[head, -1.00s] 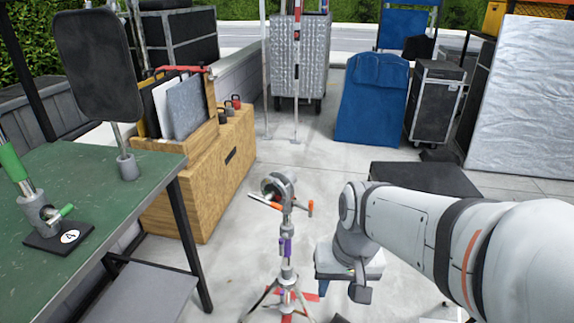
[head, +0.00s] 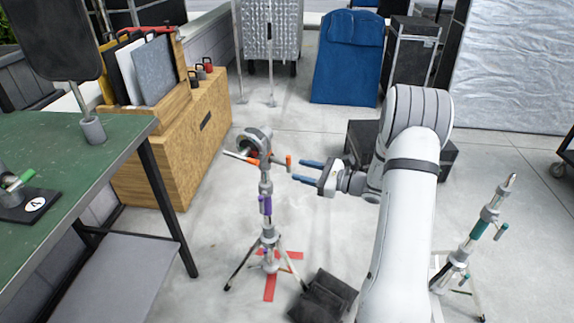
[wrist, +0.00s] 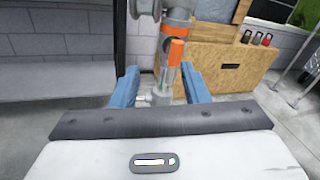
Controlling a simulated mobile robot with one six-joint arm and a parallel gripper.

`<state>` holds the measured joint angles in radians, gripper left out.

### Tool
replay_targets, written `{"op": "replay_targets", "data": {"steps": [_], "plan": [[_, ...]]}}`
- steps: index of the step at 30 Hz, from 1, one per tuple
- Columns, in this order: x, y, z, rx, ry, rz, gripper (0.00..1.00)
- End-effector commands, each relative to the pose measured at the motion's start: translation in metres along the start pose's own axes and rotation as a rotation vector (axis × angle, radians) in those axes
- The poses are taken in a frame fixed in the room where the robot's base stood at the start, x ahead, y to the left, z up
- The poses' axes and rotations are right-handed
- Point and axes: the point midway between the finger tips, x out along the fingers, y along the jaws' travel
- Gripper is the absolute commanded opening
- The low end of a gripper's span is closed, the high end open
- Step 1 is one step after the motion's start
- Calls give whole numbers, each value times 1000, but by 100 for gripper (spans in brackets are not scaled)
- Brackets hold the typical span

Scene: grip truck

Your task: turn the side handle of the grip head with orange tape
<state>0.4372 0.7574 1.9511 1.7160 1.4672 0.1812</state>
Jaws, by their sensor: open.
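The grip head (head: 256,142) sits on top of an upright stand, a round grey disc with orange-taped handles. One orange-tipped handle (head: 288,163) sticks out on its right side, toward my gripper. My gripper (head: 304,171) is open, with two blue fingers pointing left at that handle, a small gap apart from it in the head view. In the wrist view, the orange-taped handle (wrist: 175,52) shows ahead, between and above the two blue fingers (wrist: 158,88). The disc is cut off at the top of that view.
The stand (head: 267,235) has a purple-taped section and splayed legs over red floor tape. Dark bags (head: 323,296) lie by its legs. A green table (head: 70,170) is at left, a wooden cabinet (head: 190,150) behind. Another stand with green tape (head: 480,230) is at right.

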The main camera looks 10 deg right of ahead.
Motion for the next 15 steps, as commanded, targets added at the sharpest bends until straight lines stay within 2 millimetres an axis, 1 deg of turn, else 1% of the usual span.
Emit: {"op": "replay_targets", "data": {"steps": [1, 5, 8, 15], "plan": [[-3, -6, -7, 15, -8, -29, 41], [0, -14, -13, 30, -22, -62, 41], [13, -14, -13, 29, -22, -62, 41], [51, -16, -12, 28, -21, -61, 41]]}}
